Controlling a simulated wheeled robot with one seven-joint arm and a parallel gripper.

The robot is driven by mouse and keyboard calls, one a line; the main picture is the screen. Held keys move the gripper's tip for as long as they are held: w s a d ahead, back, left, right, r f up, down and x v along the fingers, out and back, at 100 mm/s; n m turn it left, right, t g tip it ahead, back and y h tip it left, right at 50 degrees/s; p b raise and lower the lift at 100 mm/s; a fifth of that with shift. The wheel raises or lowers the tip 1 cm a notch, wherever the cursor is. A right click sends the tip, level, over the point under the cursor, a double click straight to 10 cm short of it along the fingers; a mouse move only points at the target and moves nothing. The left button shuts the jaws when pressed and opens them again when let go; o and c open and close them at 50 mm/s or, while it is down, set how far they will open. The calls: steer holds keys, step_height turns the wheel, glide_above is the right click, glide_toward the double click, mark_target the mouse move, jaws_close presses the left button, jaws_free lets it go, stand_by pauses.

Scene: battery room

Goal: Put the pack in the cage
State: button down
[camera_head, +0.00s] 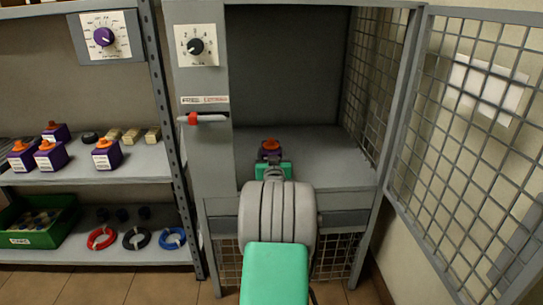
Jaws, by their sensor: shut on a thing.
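My gripper is shut on the pack; the fingertips are mostly hidden behind my wrist. The grey cage (321,150) has a bare shelf floor and a mesh right side. Its mesh door (461,150) stands wide open to the right. I cannot tell whether the pack touches the cage floor.
A shelf rack (110,165) at the left holds several purple packs with orange tops (107,154), a green crate (40,222) and coiled cables (137,238). A red handle (207,118) and a dial (196,46) are on the cage's left post. The cage floor around the pack looks clear.

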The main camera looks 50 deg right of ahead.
steer(key=shift+c, duration=2.2)
jaws_free()
steer(key=shift+f, duration=0.15)
steer(key=shift+r, duration=0.3)
steer(key=p+v, duration=0.3)
steer(key=v, duration=0.9)
steer(key=shift+f, duration=0.15)
